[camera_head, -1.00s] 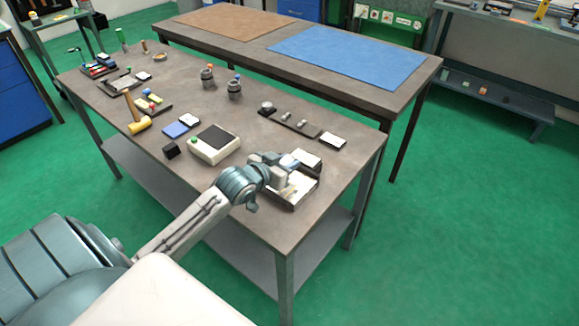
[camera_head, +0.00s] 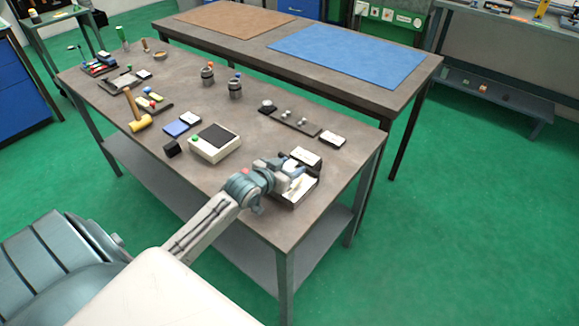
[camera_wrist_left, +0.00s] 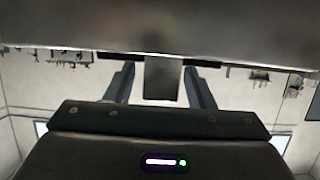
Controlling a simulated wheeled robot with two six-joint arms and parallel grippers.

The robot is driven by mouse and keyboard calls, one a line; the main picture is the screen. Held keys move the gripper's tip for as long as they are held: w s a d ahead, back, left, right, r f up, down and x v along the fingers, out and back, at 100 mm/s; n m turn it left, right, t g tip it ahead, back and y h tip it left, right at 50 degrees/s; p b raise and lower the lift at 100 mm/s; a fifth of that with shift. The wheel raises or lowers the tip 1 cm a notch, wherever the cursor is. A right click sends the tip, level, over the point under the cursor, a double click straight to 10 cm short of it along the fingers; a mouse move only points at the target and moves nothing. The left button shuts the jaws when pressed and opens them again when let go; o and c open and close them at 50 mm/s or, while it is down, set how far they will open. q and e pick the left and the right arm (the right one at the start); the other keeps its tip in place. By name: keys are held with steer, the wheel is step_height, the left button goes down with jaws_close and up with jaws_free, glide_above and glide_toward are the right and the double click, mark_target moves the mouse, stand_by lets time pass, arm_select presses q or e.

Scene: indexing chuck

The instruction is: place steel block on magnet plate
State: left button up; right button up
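My left gripper (camera_head: 285,170) is low over a dark tray (camera_head: 287,204) with light contents at the table's near right corner. In the left wrist view its two fingers (camera_wrist_left: 162,84) stand apart, with a grey block (camera_wrist_left: 163,77) between them. Light background shows between the block and the left finger, so the fingers look open around it. This may be the steel block; in the head view the gripper hides it. A cream box with a dark square top (camera_head: 216,137) and green button, possibly the magnet plate, sits left of the gripper. My right gripper is out of view.
A small black cube (camera_head: 172,149) lies left of the cream box. A dark strip with small knobs (camera_head: 292,121) is at the far edge. Bare tabletop lies between the box and strip.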

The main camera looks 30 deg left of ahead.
arm_select(q)
steer(key=shift+r, duration=0.15)
steer(key=shift+s+a, duration=0.1)
steer(key=shift+s, duration=0.35)
steer(key=d+v, duration=0.1)
steer(key=v, duration=1)
steer(key=shift+a+r+p, duration=0.2)
steer(key=shift+a+p, duration=0.1)
steer(key=shift+a, duration=0.1)
